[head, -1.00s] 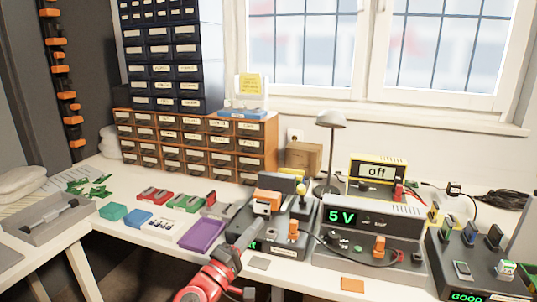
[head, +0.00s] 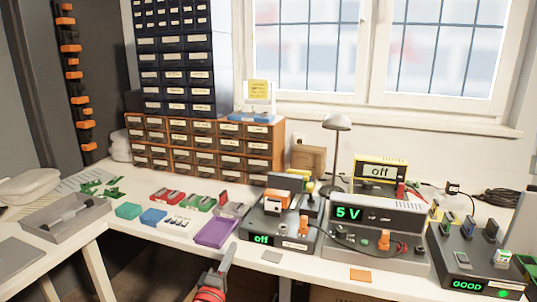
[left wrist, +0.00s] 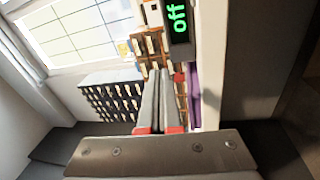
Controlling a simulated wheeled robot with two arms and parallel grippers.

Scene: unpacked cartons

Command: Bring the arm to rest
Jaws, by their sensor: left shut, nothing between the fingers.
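My left gripper (head: 229,256) shows low in the head view, in front of the bench's front edge, with its red wrist at the bottom border. Its grey fingers are together and hold nothing. In the left wrist view the closed fingers (left wrist: 160,103) point at the drawer cabinets, with the bench running alongside to their right. The gripper appears apart from everything on the bench. My right gripper is in neither view.
The bench (head: 310,262) carries a dark device reading "off" (head: 278,236), a "5 V" supply (head: 375,235) and a tester reading "GOOD" (head: 465,262). A purple tray (head: 215,232) lies near the front edge. The space below the edge looks open.

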